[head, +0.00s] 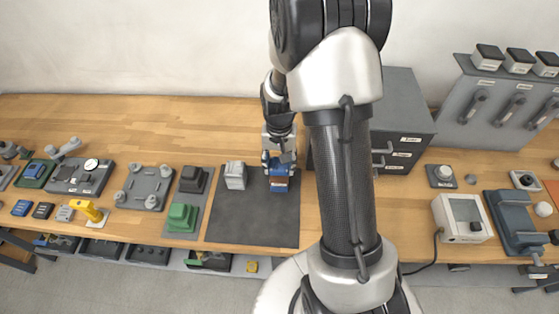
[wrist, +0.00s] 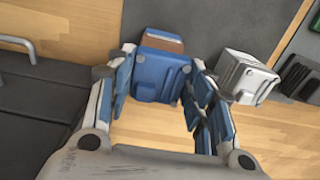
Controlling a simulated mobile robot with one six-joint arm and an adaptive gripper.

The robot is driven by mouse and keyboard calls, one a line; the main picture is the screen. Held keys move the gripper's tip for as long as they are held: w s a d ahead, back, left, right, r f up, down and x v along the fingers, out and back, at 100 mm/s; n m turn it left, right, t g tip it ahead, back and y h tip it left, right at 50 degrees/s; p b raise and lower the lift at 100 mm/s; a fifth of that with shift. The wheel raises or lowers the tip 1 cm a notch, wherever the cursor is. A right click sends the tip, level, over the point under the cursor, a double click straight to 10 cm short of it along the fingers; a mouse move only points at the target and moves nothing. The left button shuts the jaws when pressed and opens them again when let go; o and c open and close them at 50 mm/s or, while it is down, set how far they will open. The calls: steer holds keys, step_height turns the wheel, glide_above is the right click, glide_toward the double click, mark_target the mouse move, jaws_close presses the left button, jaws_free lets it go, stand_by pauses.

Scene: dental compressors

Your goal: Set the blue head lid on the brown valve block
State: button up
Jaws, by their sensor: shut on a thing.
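The blue head lid (wrist: 158,76) is between the two fingers of my gripper (wrist: 161,88) in the wrist view, and the gripper is shut on it. The brown valve block (wrist: 164,42) shows only as a strip past the lid's far edge; the lid hides the rest. In the head view my gripper (head: 279,158) points down over the dark mat, with the lid (head: 279,169) and brown block (head: 279,181) close together below it. I cannot tell whether the lid touches the block.
A dark mat (head: 240,222) lies under the work spot. A white-grey block (head: 235,175) stands just left of my gripper, also seen in the wrist view (wrist: 248,78). Green and dark blocks (head: 182,216) stand further left. A grey drawer cabinet (head: 400,110) stands behind, to the right.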

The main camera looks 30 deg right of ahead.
steer(key=shift+f+b, duration=0.5)
steer(key=shift+f, duration=0.5)
steer(key=shift+f+b, duration=0.5)
steer(key=shift+f, duration=0.15)
stand_by(1.4)
steer(key=o, duration=1.2)
steer(key=shift+o, duration=0.3)
steer(key=o, duration=0.4)
steer(key=shift+c, duration=0.2)
steer(key=shift+r, duration=0.15)
steer(key=shift+r+p, duration=2.6)
steer(key=shift+r, duration=0.75)
